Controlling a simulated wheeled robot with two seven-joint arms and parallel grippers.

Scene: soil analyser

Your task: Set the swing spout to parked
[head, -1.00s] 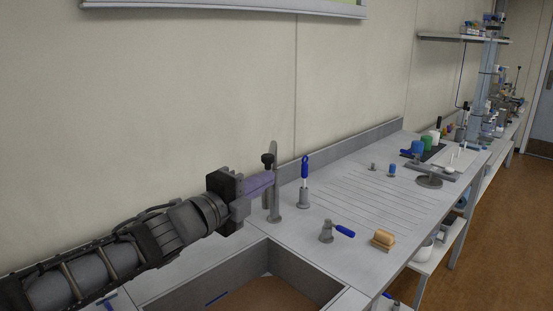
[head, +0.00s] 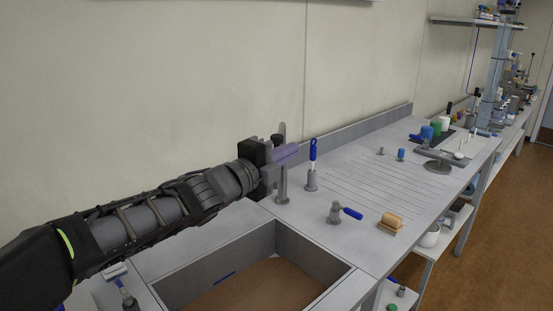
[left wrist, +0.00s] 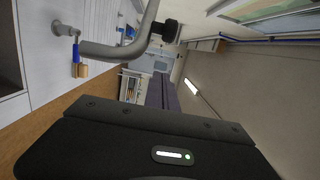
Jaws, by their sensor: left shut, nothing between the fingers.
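The swing spout (head: 283,186) is a grey post with a curved pipe and a black knob, standing behind the sink basin. The fingers (left wrist: 162,92) are shut and empty below the knob in the wrist view. Whether they touch the spout, I cannot tell. The gripper hides part of it. My right gripper is not in view.
The sink (head: 250,283) opens in front of the spout. A blue-handled brush (head: 313,150) stands in a holder to the right. A blue-levered tap (head: 337,213) and a sponge (head: 392,219) are nearer the front edge. The ribbed drainer (head: 375,188) is mostly clear.

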